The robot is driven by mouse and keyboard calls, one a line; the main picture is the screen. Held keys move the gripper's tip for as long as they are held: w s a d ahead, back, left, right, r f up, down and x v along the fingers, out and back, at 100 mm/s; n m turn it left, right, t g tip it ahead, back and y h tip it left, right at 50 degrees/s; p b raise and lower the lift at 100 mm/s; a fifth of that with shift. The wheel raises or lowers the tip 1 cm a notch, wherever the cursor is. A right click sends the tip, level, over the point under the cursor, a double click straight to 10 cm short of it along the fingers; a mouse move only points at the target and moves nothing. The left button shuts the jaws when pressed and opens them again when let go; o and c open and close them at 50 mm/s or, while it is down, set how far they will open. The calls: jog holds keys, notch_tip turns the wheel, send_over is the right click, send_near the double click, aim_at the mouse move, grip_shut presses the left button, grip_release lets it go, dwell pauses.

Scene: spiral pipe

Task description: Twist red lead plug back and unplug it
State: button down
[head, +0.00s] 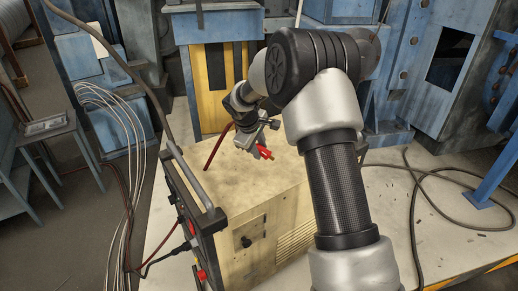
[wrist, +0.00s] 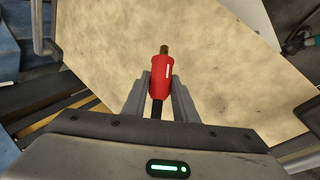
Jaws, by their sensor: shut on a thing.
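The red lead plug (wrist: 161,76) is between the two fingers of my gripper (wrist: 160,86) in the wrist view. Its brass tip points up in that picture and is bare, not in any socket. A black part runs back from the plug between the fingers. In the head view the red plug (head: 264,152) shows at the end of my gripper (head: 256,147), above the top of the beige welder box (head: 225,180). The plug is apart from the front panel (head: 183,205) of the box.
Another red connector (head: 201,274) and a dark cable sit low on the front panel. A metal handle bar (head: 190,180) runs along the panel's top edge. Loose cables (head: 415,200) lie on the floor at right. A small table (head: 45,135) stands at left. The box top is clear.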

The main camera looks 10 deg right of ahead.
jog(key=shift+f+b, duration=1.75)
jog(key=shift+f, duration=1.1)
jog(key=c, duration=1.3)
grip_release()
jog(key=shift+c, duration=0.2)
